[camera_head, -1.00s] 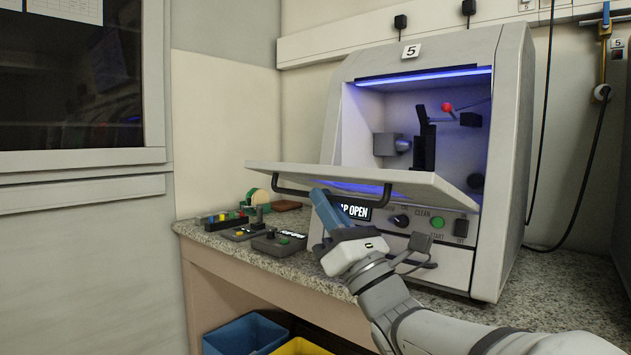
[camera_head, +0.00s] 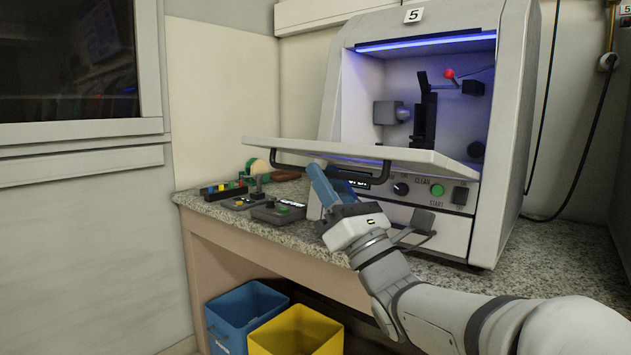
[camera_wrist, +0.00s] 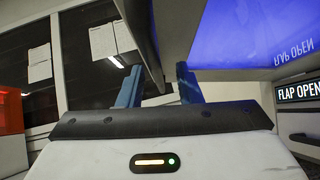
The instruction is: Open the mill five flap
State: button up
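Mill five (camera_head: 513,110) is a grey cabinet with a "5" plate (camera_head: 413,15). Its flap (camera_head: 440,163) is swung down to a nearly level shelf, and the blue-lit chamber (camera_head: 450,105) is exposed. A dark bar handle (camera_head: 290,170) runs along the flap's front edge. My gripper (camera_head: 318,170) is at the handle, its blue fingers against or just under it. In the wrist view the fingers (camera_wrist: 160,80) stand apart, with the flap's edge above and between them; no grip on the handle shows. The display (camera_wrist: 298,92) reads "FLAP OPEN".
Small control boxes (camera_head: 278,212) stand on the granite counter (camera_head: 225,212) left of the mill. A blue bin (camera_head: 245,310) and a yellow bin (camera_head: 297,332) are below. A knob (camera_head: 400,189) and green button (camera_head: 437,190) sit under the flap.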

jog(key=v, duration=0.7)
jog(key=shift+s+d+f+p, duration=0.15)
jog(key=shift+s+f+p, duration=0.1)
jog(key=shift+p, duration=0.05)
jog(key=shift+s, duration=0.1)
